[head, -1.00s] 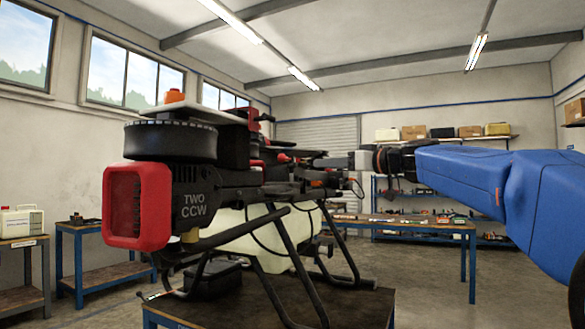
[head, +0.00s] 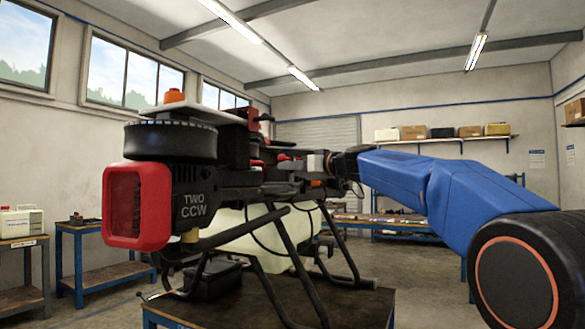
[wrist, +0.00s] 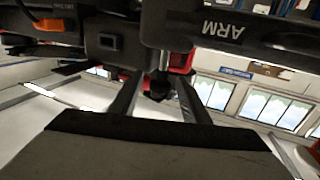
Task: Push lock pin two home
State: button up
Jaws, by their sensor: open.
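The drone stands on a workbench in the head view, its near arm marked TWO CCW (head: 194,205) and ending in a red frame (head: 137,207). My gripper (head: 312,164) is beside the drone's middle, its fingertips hard to make out there. In the wrist view my gripper (wrist: 156,88) is open, its two dark fingers apart. Beyond and between them are a short silver shaft (wrist: 164,62), a red part (wrist: 181,62) and a dark round part (wrist: 158,86). I cannot tell for sure which is lock pin two, or whether the fingers touch anything.
A dark drone arm marked ARM (wrist: 224,29) crosses the top right of the wrist view. A dark block with an orange piece (wrist: 52,25) is at the upper left. In the head view, the black landing legs (head: 290,250) and pale tank (head: 250,232) are below.

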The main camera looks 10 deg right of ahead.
jog(key=shift+w+a, duration=0.1)
jog(key=shift+w, duration=0.05)
jog(key=shift+c, duration=0.3)
grip_shut()
jog(key=shift+f, duration=1.55)
jog(key=shift+o, duration=0.3)
grip_release()
jog(key=v, duration=1.7)
jog(key=shift+s, duration=0.2)
jog(key=shift+r, duration=0.1)
